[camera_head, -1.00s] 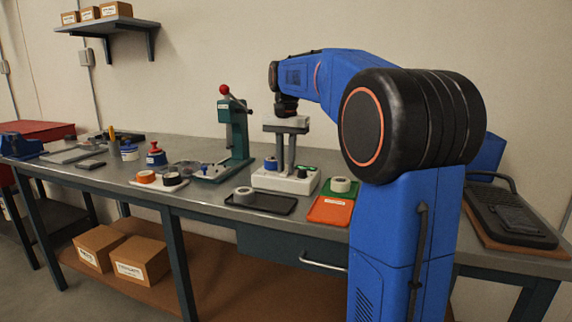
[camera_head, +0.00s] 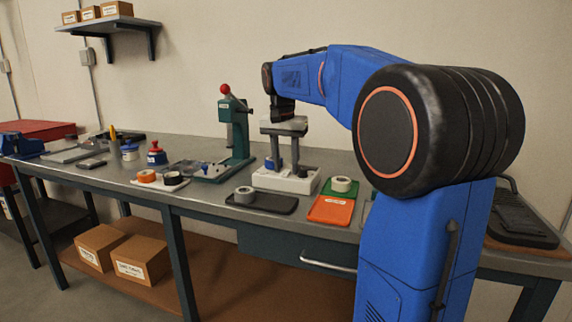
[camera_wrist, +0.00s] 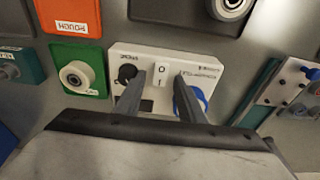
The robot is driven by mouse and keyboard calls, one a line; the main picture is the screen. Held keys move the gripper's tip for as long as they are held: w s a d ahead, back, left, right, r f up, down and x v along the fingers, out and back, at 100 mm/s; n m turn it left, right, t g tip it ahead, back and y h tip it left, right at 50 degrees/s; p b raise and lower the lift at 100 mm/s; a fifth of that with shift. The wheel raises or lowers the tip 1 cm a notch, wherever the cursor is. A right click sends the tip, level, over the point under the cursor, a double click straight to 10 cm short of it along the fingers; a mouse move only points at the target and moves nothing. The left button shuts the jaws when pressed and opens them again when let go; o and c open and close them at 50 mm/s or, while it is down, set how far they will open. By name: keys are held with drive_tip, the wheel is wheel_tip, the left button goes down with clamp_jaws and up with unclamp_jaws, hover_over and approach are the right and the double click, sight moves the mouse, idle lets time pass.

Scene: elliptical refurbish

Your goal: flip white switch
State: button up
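The white switch (camera_wrist: 161,75) is a small rocker marked 0 and I on a white box (camera_wrist: 150,57). In the wrist view a black knob (camera_wrist: 126,74) is on its left and a blue round part (camera_wrist: 202,100) on its right. The box also shows on the bench in the head view (camera_head: 285,181). My gripper (camera_wrist: 159,83) is open and empty, with its two fingers apart and the switch between them in the picture. In the head view my gripper (camera_head: 285,168) points down over the box. I cannot tell whether the fingertips touch it.
A green press (camera_head: 236,137) stands left of the box. The wall is behind.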

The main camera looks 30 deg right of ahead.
drive_tip(key=shift+r, duration=0.1)
wheel_tip(320, 180, up, 17)
drive_tip(key=s+a, duration=0.1)
drive_tip(key=a, duration=0.1)
drive_tip(key=shift+s, duration=0.35)
drive_tip(key=shift+a, duration=0.1)
drive_tip(key=shift+s, duration=0.1)
idle(0.3)
drive_tip(key=s+a+f+n+t, duration=0.1)
drive_tip(key=s+a+f+n, duration=0.2)
drive_tip(key=s+f, duration=0.6)
drive_tip(key=s+a+f+n+t+y, duration=0.1)
drive_tip(key=s+a+f+n, duration=0.3)
drive_tip(key=s+f, duration=0.6)
drive_tip(key=s+a+f+n+t, duration=0.1)
drive_tip(key=s+a+f+n, duration=0.2)
drive_tip(key=s+f, duration=0.6)
wheel_tip(320, 180, down, 9)
drive_tip(key=a, duration=0.2)
drive_tip(key=shift+s+a+f+t, duration=0.2)
drive_tip(key=shift+a+t, duration=0.1)
drive_tip(key=shift+a, duration=0.1)
